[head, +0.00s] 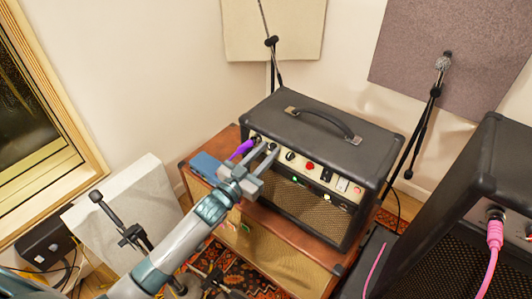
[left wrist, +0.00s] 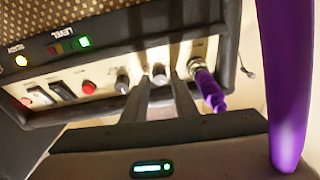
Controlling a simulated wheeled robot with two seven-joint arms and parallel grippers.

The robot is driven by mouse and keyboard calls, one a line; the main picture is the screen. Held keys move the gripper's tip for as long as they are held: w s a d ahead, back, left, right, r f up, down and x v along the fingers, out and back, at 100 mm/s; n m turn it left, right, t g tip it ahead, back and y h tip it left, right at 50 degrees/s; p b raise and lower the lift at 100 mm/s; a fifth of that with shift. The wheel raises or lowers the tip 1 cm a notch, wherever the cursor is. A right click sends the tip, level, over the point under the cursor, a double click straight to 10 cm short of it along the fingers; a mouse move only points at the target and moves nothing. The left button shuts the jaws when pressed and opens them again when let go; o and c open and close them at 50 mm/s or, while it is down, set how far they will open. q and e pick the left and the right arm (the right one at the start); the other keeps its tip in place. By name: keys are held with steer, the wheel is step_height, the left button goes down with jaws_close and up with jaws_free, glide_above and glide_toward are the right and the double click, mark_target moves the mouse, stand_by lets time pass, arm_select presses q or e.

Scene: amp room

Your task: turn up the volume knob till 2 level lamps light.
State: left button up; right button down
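The black amp (head: 325,130) stands on a brown cabinet, with a cream control panel along its upper front. My left gripper (head: 265,154) is at the left part of this panel. In the left wrist view, which shows the panel upside down, its two fingers (left wrist: 161,84) stand apart on either side of a small grey knob (left wrist: 159,74). I see no firm contact. A second knob (left wrist: 122,83) is beside it; I cannot read either knob's label. In the LEVEL row, one green lamp (left wrist: 84,42) is lit; the others look dark. My right gripper is out of view.
A purple plug (left wrist: 208,90) sits in the panel's jack close beside the fingers, its cable (head: 241,149) rising near my gripper. Another amp with a pink cable (head: 494,240) stands at right.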

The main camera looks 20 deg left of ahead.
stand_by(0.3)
arm_select(q)
steer(key=shift+s+a+f, duration=0.15)
steer(key=shift+s, duration=0.3)
steer(key=b+v, duration=0.5)
steer(key=v, duration=1.1)
steer(key=shift+s, duration=0.2)
steer(key=shift+a, duration=0.1)
steer(key=shift+o, duration=0.3)
